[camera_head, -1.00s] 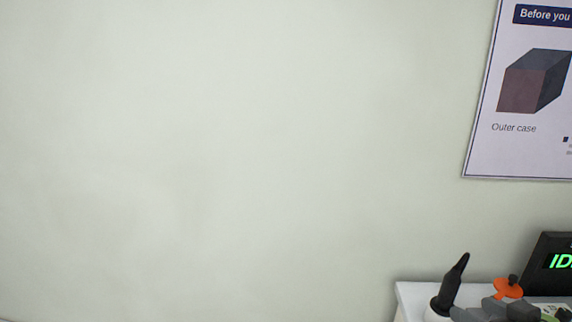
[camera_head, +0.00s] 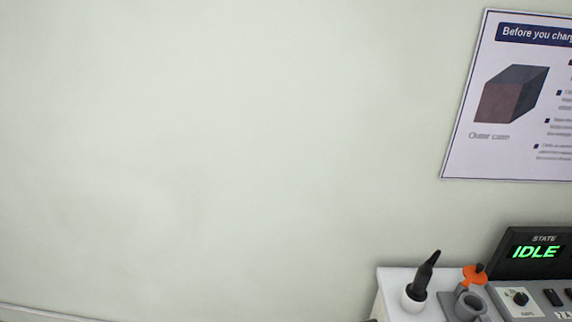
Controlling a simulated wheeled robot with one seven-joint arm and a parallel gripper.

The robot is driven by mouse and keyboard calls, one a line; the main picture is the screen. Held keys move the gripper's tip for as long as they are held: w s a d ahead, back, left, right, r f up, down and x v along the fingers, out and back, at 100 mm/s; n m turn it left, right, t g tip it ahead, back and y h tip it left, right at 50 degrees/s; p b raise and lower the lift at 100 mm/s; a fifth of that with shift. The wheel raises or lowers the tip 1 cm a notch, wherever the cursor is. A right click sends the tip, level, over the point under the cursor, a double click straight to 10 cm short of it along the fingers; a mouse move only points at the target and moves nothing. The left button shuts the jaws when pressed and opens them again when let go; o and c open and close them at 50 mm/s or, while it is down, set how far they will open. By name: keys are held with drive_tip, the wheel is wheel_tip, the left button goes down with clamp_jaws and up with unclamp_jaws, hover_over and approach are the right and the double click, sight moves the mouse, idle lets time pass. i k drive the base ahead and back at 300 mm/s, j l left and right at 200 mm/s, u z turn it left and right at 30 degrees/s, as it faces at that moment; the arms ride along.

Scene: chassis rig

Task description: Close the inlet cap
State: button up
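An orange cap (camera_head: 474,275) with a dark knob shows at the lower right, at the back of a grey round inlet (camera_head: 468,305). The cap appears raised off the inlet's opening, which shows as a dark ring. The lower part of the inlet is near the bottom edge of the picture. My gripper is not in view.
A white bench (camera_head: 395,283) stands against the wall at lower right. On it are a black nozzle (camera_head: 424,276) in a white holder (camera_head: 413,299), a display (camera_head: 533,252) reading "IDLE", and a control panel (camera_head: 520,299) with a knob and switches. A poster (camera_head: 512,100) hangs above.

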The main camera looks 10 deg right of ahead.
sight(477, 274)
drive_tip(key=z, duration=1.8)
drive_tip(key=l+u, duration=0.2)
drive_tip(key=u, duration=0.2)
drive_tip(key=l+u, duration=0.25)
drive_tip(key=u, duration=0.2)
drive_tip(key=l+u, duration=0.2)
drive_tip(key=u, duration=0.2)
drive_tip(key=l+u, duration=0.25)
drive_tip(key=u, duration=0.15)
drive_tip(key=k+l+u, duration=0.1)
drive_tip(key=u, duration=0.35)
drive_tip(key=l+u, duration=0.25)
drive_tip(key=u, duration=0.15)
drive_tip(key=k+l+u, duration=0.15)
drive_tip(key=u, duration=0.25)
drive_tip(key=k+l+u, duration=0.1)
drive_tip(key=u, duration=0.3)
drive_tip(key=l, duration=0.1)
